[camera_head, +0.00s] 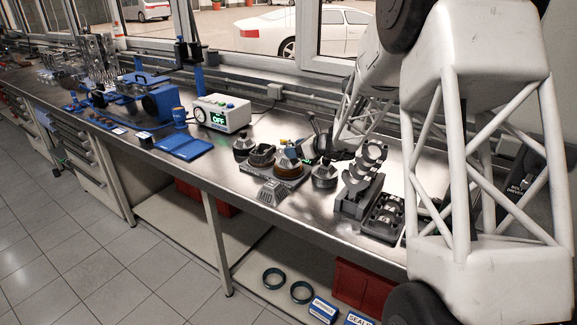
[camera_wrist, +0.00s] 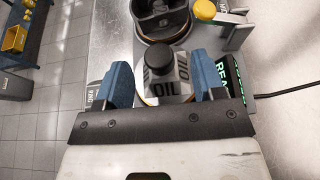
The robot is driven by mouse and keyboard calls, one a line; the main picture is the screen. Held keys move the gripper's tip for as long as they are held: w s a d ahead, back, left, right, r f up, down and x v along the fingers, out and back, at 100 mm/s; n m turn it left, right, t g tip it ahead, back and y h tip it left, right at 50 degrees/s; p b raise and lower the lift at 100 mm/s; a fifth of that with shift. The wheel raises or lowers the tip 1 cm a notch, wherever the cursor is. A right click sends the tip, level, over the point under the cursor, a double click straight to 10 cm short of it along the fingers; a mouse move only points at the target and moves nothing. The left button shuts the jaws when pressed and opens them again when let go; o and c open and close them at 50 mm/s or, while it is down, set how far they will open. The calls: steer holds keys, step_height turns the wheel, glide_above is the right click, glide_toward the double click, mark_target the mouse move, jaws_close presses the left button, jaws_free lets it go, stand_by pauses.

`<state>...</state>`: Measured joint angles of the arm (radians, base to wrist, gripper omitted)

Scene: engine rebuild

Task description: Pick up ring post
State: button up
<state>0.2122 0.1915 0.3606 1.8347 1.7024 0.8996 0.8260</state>
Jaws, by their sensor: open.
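My gripper (camera_wrist: 163,76) is open in the wrist view, with one blue finger on each side of a grey, dark-capped container (camera_wrist: 163,86) marked OIL. I cannot tell whether the fingers touch it. A tan rim shows partly around its base. No part is clearly recognisable as the ring post; a brown-ringed part (camera_head: 289,170) on a grey base in the head view may be it. In the head view my gripper (camera_head: 318,143) is low over the bench, just behind and right of that part, and its fingers are hard to make out.
Dark-topped grey containers (camera_head: 324,178) stand close by. A grey engine block (camera_head: 357,192) is to the right. A white box with a green display (camera_head: 222,114) and a blue tray (camera_head: 184,147) are to the left. The bench's front edge is near.

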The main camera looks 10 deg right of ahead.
steer(key=shift+x, duration=2.6)
steer(key=shift+c, duration=0.2)
jaws_close()
